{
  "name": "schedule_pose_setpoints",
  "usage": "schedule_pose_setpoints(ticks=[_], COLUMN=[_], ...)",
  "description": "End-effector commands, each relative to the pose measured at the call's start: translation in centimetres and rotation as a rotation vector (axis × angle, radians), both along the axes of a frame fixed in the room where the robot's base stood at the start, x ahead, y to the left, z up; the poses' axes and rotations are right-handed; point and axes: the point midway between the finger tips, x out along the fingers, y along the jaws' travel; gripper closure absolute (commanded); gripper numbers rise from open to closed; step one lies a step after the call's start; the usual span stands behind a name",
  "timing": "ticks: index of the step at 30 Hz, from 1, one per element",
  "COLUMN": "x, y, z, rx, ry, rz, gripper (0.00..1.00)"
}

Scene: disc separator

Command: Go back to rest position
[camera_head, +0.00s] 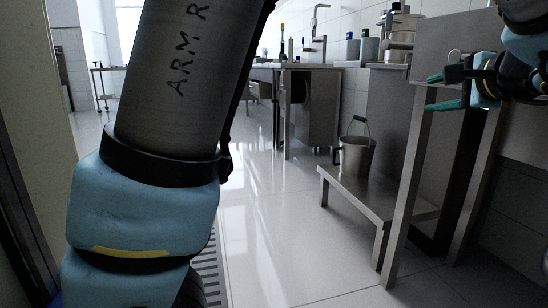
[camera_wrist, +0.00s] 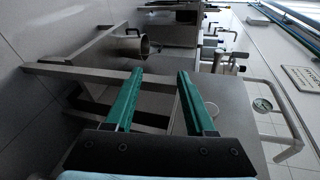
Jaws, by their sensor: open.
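My gripper (camera_head: 446,90) is at the upper right of the head view, in front of a steel table. Its two green fingers point left. In the wrist view my gripper (camera_wrist: 160,98) shows both green fingers apart, with nothing between them. It is open and empty. My arm fills much of the left of the head view.
A metal bucket (camera_head: 355,157) stands on a low steel bench (camera_head: 375,192). A steel counter with a tap (camera_head: 318,20) is at the back. Pots (camera_head: 398,35) and bottles stand at the upper right. The tiled floor (camera_head: 270,230) in the middle is clear.

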Motion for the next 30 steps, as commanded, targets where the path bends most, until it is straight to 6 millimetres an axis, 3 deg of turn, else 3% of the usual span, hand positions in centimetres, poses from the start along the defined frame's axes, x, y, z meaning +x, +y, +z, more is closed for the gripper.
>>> schedule_pose_setpoints(ticks=[1,6,10,15,21,30], x=[2.4,6.8,7.4,5.5,2.8,0.7], y=[3.0,13.1,21.3,30.0,36.0,40.9], z=[-1.1,-7.1,-11.2,-14.8,-16.6,-17.0], rx=[0.019,0.013,-0.079,-0.315,-0.645,-1.017], ry=[0.078,0.37,0.602,0.84,0.962,0.943], rz=[0.066,0.273,0.457,0.704,0.948,1.188], gripper=[0.45,0.45,0.45,0.45,0.45,0.45])
